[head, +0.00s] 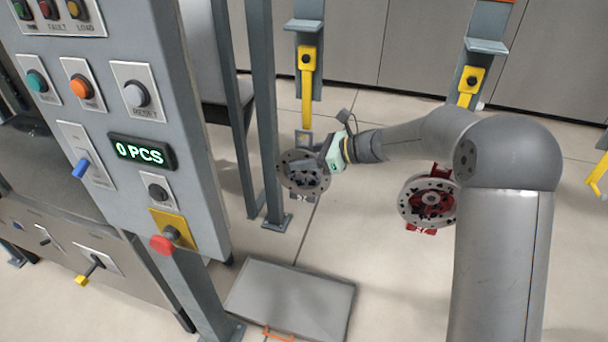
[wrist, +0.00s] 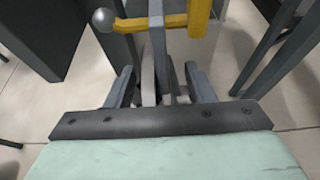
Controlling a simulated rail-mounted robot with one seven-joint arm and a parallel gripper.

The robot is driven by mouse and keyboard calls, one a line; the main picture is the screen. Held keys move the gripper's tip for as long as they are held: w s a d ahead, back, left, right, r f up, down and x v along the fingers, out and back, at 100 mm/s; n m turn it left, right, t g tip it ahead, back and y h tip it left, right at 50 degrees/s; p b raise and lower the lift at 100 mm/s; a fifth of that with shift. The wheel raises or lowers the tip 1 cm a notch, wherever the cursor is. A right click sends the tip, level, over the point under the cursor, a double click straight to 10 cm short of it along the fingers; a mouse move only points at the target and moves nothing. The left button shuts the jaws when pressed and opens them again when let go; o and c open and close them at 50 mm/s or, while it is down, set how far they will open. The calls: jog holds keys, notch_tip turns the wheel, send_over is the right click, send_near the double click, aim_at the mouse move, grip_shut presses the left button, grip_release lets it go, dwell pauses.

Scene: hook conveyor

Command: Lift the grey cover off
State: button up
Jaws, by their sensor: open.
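The grey cover (head: 298,182) is a round disc with holes and a grey middle part. It hangs low at the end of a yellow hook (head: 307,90) in the head view. My gripper (head: 328,154) is at its upper right side and hides part of it. In the wrist view my open gripper (wrist: 160,88) has one finger on each side of a grey upright bar (wrist: 157,50), which seems to belong to the hanging cover. The yellow hook (wrist: 150,22) with its ball end crosses behind or beside this bar. I cannot tell whether the fingers touch the bar.
A red-centred disc (head: 428,202) hangs to the right, beside my arm. A control panel (head: 125,120) reading 0 PCS stands at the left, with grey posts (head: 266,110) close to the hanging cover. A flat grey plate (head: 290,300) lies low in front. Another yellow hook (head: 598,172) is at the far right.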

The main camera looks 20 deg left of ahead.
aim_at(312, 143)
grip_shut()
jog(key=shift+r, duration=0.1)
jog(key=shift+r, duration=0.5)
notch_tip(312, 143, up, 2)
jog(key=shift+r+b, duration=0.2)
jog(key=shift+b, duration=0.35)
jog(key=s+f+b, duration=0.1)
jog(key=s+b, duration=0.4)
jog(key=s, duration=1.3)
jog(key=shift+f, duration=0.4)
